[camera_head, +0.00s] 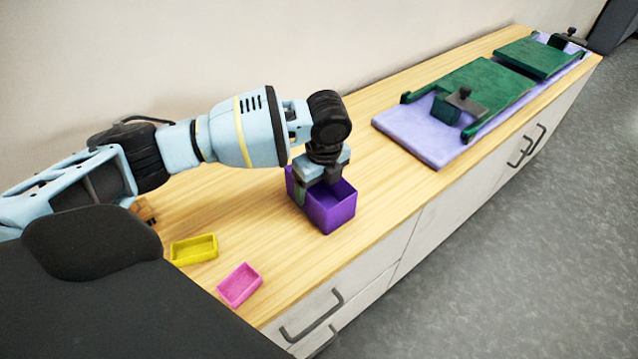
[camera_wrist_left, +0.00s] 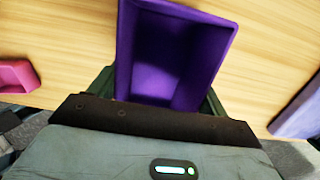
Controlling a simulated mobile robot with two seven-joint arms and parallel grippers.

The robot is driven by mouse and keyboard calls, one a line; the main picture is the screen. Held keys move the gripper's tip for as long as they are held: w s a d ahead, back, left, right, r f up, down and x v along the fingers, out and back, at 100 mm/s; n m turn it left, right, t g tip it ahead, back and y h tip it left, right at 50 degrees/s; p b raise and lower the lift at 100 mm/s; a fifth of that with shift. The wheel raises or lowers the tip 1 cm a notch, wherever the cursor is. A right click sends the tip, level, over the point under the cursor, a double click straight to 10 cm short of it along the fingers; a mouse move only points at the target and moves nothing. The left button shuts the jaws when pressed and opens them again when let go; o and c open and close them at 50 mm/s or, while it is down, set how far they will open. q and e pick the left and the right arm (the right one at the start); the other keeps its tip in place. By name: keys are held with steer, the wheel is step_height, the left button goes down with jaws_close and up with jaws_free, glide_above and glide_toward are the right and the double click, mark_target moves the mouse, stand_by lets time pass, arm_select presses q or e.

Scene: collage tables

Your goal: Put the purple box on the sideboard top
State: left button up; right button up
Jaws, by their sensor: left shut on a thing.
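The purple box (camera_head: 333,211) is an open-topped bin at the middle of the sideboard top (camera_head: 385,208), upright. My left gripper (camera_head: 318,185) reaches down to it from above and is shut on it. In the left wrist view the purple box (camera_wrist_left: 172,55) lies between the two fingers, with the wooden top behind it. The box looks on or very close to the wood; I cannot tell whether its base touches. My right gripper is not in view.
A yellow tray (camera_head: 194,249) and a pink tray (camera_head: 240,285) lie at the near left. A lavender board (camera_head: 425,138) with green parts (camera_head: 487,88) covers the far right. Bare wood lies between the box and that board. Drawers with handles (camera_head: 312,316) face the grey floor.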

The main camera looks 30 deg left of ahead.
arm_select(q)
steer(key=shift+f, duration=0.1)
steer(key=o, duration=1)
steer(key=shift+r, duration=0.35)
step_height(320, 180, up, 12)
steer(key=d+p, duration=0.1)
steer(key=p, duration=0.1)
steer(key=shift+s+d+f, duration=0.25)
